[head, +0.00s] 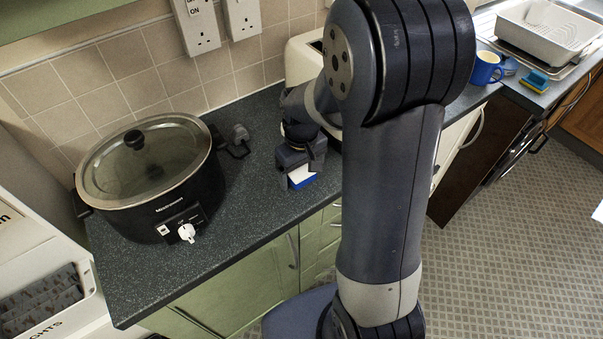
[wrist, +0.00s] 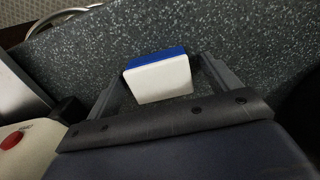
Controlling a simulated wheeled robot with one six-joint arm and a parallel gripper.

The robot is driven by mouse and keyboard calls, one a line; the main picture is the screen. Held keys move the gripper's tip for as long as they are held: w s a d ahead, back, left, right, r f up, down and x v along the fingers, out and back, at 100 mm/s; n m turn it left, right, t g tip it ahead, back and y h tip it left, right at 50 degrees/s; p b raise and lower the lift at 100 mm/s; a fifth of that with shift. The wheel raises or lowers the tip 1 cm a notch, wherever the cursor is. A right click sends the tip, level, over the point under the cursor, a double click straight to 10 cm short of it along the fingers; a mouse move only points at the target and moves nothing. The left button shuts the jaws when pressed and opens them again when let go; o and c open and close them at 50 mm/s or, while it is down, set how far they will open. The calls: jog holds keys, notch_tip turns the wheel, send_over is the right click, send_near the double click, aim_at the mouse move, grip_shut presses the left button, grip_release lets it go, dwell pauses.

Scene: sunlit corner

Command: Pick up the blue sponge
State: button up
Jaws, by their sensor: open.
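A blue sponge with a white side (head: 302,176) lies on the dark speckled worktop, below my gripper (head: 300,157) in the head view. In the wrist view the sponge (wrist: 160,80) shows a wide white face and a blue edge at the top. My gripper (wrist: 163,76) is open there, with one finger to the left of the sponge and one to the right. A gap shows between the sponge and each finger. I cannot tell how far the fingertips are above the worktop. My gripper partly hides the sponge in the head view.
A black slow cooker (head: 150,175) stands left on the worktop (head: 240,205), with a plug (head: 240,137) beside it. A cream appliance (head: 303,60) stands behind my arm.

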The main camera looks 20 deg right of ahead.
aim_at(302, 171)
jog(key=shift+c, duration=0.5)
jog(key=c, duration=1)
notch_tip(302, 171, up, 10)
jog(key=shift+r, duration=0.1)
jog(key=o, duration=0.4)
jog(key=shift+c, duration=1.3)
